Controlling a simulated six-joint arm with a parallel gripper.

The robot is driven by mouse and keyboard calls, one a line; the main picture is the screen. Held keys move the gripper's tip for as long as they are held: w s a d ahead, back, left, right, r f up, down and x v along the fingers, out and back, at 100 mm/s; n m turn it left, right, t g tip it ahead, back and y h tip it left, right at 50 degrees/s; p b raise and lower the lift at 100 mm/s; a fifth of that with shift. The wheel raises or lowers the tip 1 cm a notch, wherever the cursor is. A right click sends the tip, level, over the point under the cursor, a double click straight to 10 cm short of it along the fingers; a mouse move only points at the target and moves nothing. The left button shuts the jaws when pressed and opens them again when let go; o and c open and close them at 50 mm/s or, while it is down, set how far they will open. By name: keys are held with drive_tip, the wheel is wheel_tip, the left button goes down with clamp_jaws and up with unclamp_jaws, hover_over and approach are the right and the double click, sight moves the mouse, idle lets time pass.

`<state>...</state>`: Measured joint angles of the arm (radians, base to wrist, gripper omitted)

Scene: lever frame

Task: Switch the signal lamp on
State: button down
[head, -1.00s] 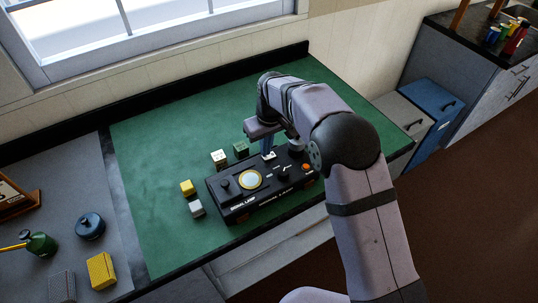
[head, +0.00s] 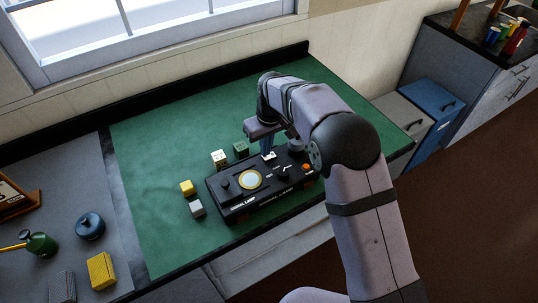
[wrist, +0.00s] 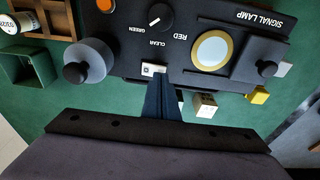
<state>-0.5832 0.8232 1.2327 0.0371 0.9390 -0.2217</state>
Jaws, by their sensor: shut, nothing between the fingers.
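The black signal lamp box (head: 262,201) stands on the green mat. Its round pale lamp (head: 250,180) has a yellow rim and also shows in the wrist view (wrist: 213,48); I cannot tell whether it is lit. A small white rocker-like part (wrist: 153,69) sits at the box's edge. A dial (wrist: 160,17) is marked GREEN, CLEAR and RED. My gripper (wrist: 160,88) is shut and empty, its fingertips right at the white part; I cannot tell whether they touch it. In the head view my gripper (head: 267,150) is over the box's back edge, partly hidden by my arm.
An orange button (head: 306,167), a black knob (head: 224,184) and a grey round base with a black knob (wrist: 84,62) are on the box. Yellow (head: 187,187), grey (head: 197,208), cream (head: 219,157) and green (head: 241,149) blocks lie close by. The mat's left side is clear.

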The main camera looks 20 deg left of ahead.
drive_tip(key=shift+f+b, duration=0.35)
drive_tip(key=shift+f, duration=0.3)
idle(0.9)
drive_tip(key=shift+r, duration=0.1)
wheel_tip(320, 180, up, 7)
drive_tip(key=p, duration=0.5)
idle(0.5)
drive_tip(key=s+d+r+m+b, duration=0.15)
drive_tip(key=s+d, duration=0.25)
drive_tip(key=d, duration=0.6)
drive_tip(key=s+d+m, duration=0.3)
drive_tip(key=s+d, duration=0.1)
drive_tip(key=d, duration=0.6)
drive_tip(key=s+d+f+m, duration=0.1)
drive_tip(key=s+d+m, duration=0.1)
drive_tip(key=s+d, duration=0.4)
drive_tip(key=s+d+f+m+g+h+b, duration=0.1)
drive_tip(key=s+d, duration=0.4)
drive_tip(key=s, duration=0.5)
drive_tip(key=shift+s+d+f+m, duration=0.35)
drive_tip(key=shift+f+m, duration=0.4)
